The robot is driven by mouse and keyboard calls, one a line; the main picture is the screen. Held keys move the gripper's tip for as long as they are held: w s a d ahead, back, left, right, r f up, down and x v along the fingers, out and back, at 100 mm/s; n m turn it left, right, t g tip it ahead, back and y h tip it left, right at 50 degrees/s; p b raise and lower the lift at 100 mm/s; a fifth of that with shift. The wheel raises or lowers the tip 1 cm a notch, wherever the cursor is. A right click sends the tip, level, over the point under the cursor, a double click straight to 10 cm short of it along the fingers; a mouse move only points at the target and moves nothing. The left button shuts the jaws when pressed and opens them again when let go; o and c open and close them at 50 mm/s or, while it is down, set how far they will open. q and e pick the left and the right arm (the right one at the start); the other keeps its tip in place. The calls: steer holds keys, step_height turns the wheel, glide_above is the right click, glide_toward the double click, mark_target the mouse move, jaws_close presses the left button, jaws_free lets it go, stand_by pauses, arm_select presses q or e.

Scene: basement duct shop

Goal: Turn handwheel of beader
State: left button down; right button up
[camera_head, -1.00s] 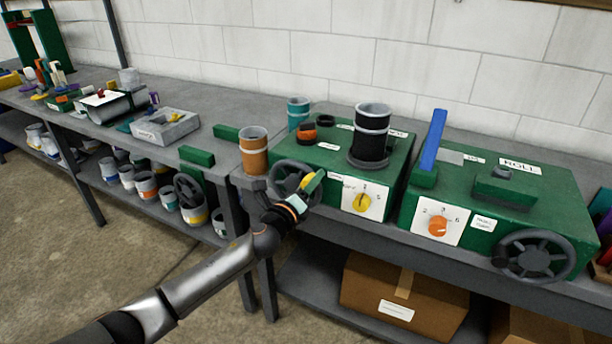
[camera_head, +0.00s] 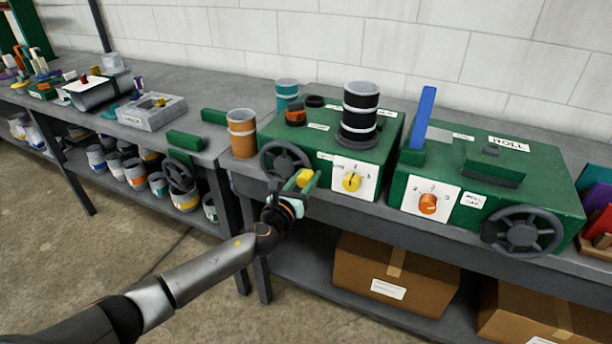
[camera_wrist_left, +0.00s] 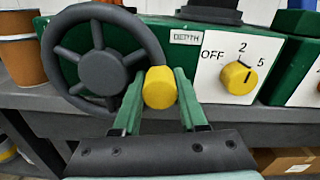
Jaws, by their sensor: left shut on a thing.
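The left green machine (camera_head: 385,140) carries a dark grey handwheel (camera_head: 272,160) on its front left. The handwheel (camera_wrist_left: 70,50) also shows large in the left wrist view. A yellow handle (camera_wrist_left: 159,88) sits at the lower right of its rim. My left gripper (camera_head: 304,180) is shut on this yellow handle, with a green finger on each side. A black banded cylinder (camera_head: 359,115) stands on top of the machine. My right gripper is out of view.
A second green machine (camera_head: 545,195) labelled ROLL, with its own handwheel (camera_head: 522,232) and orange dial (camera_head: 428,204), stands to the right. An orange-brown can (camera_head: 242,135) stands close left of the gripped wheel. Cardboard boxes (camera_head: 400,275) lie on the shelf below.

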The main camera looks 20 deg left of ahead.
arm_select(q)
steer(key=shift+f, duration=0.2)
steer(key=c, duration=0.7)
jaws_free()
steer(key=shift+c, duration=0.2)
steer(key=shift+s+r, duration=0.1)
steer(key=s, duration=1.2)
steer(key=shift+s+a, duration=0.15)
steer(key=shift+a, duration=0.3)
